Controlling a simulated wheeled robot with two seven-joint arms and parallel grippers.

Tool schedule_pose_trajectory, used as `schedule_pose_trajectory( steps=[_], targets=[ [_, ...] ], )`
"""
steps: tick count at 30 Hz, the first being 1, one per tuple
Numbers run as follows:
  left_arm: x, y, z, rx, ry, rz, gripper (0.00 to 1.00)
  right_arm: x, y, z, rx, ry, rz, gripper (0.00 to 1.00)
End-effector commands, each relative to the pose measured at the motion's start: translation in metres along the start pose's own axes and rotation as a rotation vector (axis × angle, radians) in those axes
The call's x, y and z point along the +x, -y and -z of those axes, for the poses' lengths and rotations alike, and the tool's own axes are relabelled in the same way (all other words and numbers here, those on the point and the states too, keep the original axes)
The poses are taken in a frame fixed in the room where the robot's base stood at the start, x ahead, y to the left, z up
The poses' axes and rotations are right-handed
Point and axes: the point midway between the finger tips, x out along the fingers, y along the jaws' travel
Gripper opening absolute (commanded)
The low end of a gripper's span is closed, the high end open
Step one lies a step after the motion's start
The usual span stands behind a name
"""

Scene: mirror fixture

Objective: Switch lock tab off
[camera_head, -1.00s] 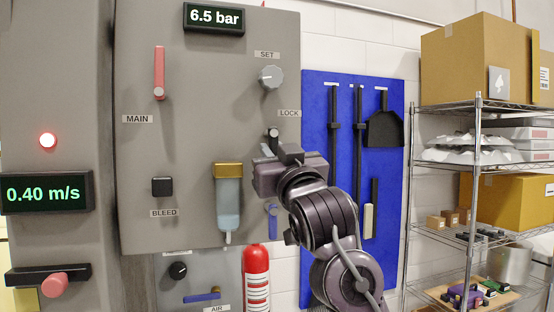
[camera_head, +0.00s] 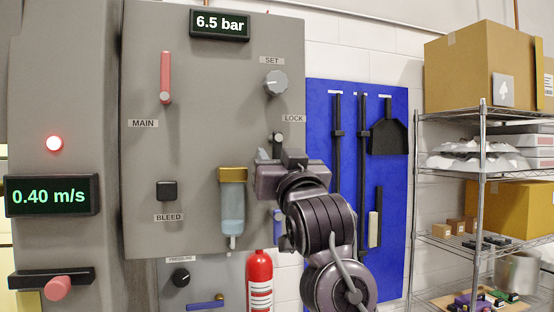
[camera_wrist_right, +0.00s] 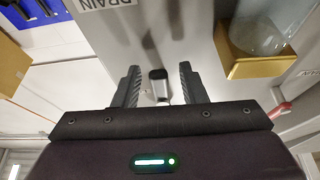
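The lock tab (camera_head: 277,138) is a small dark-tipped lever on the grey panel (camera_head: 210,120), just below the LOCK label (camera_head: 293,118). My right gripper (camera_head: 266,155) is right below it in the head view and hides its lower part. In the right wrist view my right gripper (camera_wrist_right: 158,84) is open. A short black-tipped metal piece (camera_wrist_right: 159,82), which looks like the tab, shows between its fingers, with gaps on both sides. I cannot tell how deep it sits between them. My left gripper is not in view.
A gold-capped clear bowl (camera_head: 232,200) hangs left of my right gripper, and right of it in the wrist view (camera_wrist_right: 255,62). A SET knob (camera_head: 275,83) is above. A blue lever (camera_head: 278,225) is below. A red extinguisher (camera_head: 259,280) stands lower. A wire shelf (camera_head: 482,200) is at right.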

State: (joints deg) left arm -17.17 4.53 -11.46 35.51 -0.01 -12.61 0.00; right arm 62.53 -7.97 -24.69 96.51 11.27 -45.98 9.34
Motion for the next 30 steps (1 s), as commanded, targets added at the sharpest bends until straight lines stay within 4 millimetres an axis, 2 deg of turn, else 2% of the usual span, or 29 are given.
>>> schedule_pose_trajectory(
  steps=[6,13,18,30],
  targets=[
    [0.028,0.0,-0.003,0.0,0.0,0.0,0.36,-0.037,0.0,-0.006,0.0,-0.003,0.001,0.38],
    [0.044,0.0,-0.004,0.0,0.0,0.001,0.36,-0.068,0.0,-0.003,0.0,-0.002,0.0,0.38],
    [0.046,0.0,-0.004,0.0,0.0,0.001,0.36,-0.075,0.0,-0.001,0.0,0.0,0.0,0.38],
    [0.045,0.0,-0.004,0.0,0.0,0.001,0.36,-0.074,0.0,-0.003,0.001,0.005,-0.001,0.38]
  ],
)
